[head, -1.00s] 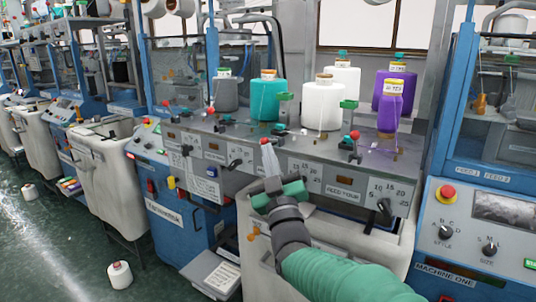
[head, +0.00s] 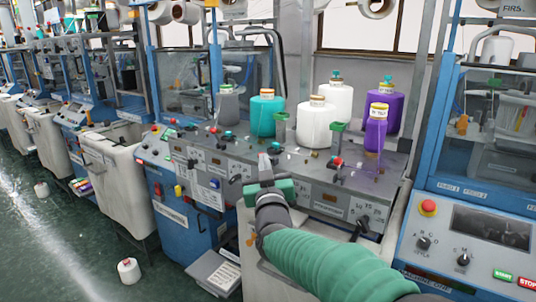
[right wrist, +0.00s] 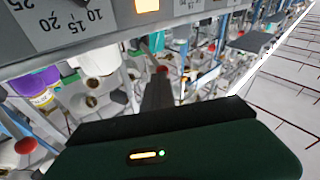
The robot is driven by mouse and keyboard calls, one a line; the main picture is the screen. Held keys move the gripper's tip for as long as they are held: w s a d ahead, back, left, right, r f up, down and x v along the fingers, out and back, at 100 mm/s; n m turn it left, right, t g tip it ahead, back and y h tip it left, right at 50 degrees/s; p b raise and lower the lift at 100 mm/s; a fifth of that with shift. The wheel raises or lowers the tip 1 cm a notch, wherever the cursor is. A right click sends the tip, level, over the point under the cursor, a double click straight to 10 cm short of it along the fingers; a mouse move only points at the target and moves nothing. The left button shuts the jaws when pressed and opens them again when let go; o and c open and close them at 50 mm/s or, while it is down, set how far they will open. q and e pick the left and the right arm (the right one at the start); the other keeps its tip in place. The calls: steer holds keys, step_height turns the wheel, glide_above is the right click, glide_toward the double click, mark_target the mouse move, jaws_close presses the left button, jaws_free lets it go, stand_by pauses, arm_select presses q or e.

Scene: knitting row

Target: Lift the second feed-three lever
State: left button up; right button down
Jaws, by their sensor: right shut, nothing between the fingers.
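I cannot tell from labels which is the second feed-three lever. No clear contact shows. In the right wrist view the dark fingers (right wrist: 158,92) reach toward a red knob (right wrist: 162,69); the fingers hide part of the lever. My left gripper is not in view.
Teal (head: 267,115), white (head: 319,125) and purple (head: 376,130) yarn cones stand behind the levers. A dial (head: 363,224) sits on the front panel at right. A white bin (head: 247,225) is below the panel. A blue machine with a red button (head: 428,207) stands at right.

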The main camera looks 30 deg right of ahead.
steer(key=d+r+m+g+p, duration=0.1)
steer(key=p, duration=0.3)
steer(key=w+d+r+m+g+y+p, duration=0.1)
steer(key=r+g+p, duration=0.1)
steer(key=p, duration=0.3)
steer(key=w+d+r+m+g+y+p, duration=0.1)
steer(key=p, duration=0.3)
steer(key=shift+d+r+m, duration=0.15)
steer(key=shift+d+m, duration=0.1)
steer(key=shift+m, duration=0.15)
steer(key=shift+r, duration=0.1)
